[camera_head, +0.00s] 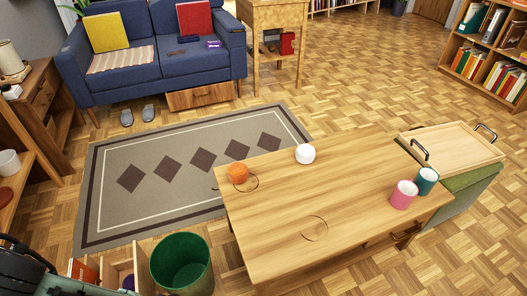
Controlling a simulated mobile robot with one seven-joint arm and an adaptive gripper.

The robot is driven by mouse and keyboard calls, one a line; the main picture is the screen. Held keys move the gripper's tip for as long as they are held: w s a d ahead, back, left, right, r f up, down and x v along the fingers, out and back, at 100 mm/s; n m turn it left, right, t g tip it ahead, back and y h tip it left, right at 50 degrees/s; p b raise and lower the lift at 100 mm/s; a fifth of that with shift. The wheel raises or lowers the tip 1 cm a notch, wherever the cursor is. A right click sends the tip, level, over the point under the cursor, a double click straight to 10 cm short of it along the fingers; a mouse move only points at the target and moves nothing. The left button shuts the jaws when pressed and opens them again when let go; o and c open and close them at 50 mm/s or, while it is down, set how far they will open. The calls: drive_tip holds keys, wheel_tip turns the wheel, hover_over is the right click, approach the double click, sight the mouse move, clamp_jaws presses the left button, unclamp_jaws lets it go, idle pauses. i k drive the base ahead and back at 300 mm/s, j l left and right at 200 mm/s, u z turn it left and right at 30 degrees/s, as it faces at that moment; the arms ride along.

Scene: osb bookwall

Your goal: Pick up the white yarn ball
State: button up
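The white yarn ball (305,154) rests on the wooden coffee table (290,200), close to its far edge and left of the middle. It stands clear of other things. An orange ball (237,173) lies to its left near the table's left corner. My gripper's fingers do not show in this view. Dark parts at the lower left edge may be mine, but I cannot tell.
Pink (403,195) and teal (426,181) cups stand at the table's right end. A wooden tray (452,148) with dark handles sits on a green ottoman beyond. A green bin (181,263) stands left of the table. A grey rug (160,205) and blue sofa (160,65) lie behind.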

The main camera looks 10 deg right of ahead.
sight(305, 154)
drive_tip(key=i+l+u, duration=0.1)
drive_tip(key=l+u, duration=1)
drive_tip(key=l, duration=0.25)
drive_tip(key=k+l+u, duration=0.15)
drive_tip(key=l, duration=0.2)
drive_tip(key=l+u, duration=0.15)
drive_tip(key=l, duration=0.2)
drive_tip(key=k+l, duration=0.1)
drive_tip(key=l, duration=0.3)
drive_tip(key=k+l, duration=0.15)
drive_tip(key=l, duration=0.3)
drive_tip(key=k+l, duration=0.1)
drive_tip(key=l, duration=0.3)
drive_tip(key=k+l+u, duration=0.1)
drive_tip(key=l, duration=0.35)
drive_tip(key=k+l, duration=0.2)
drive_tip(key=l, duration=0.2)
drive_tip(key=k+l, duration=0.1)
drive_tip(key=l, duration=0.3)
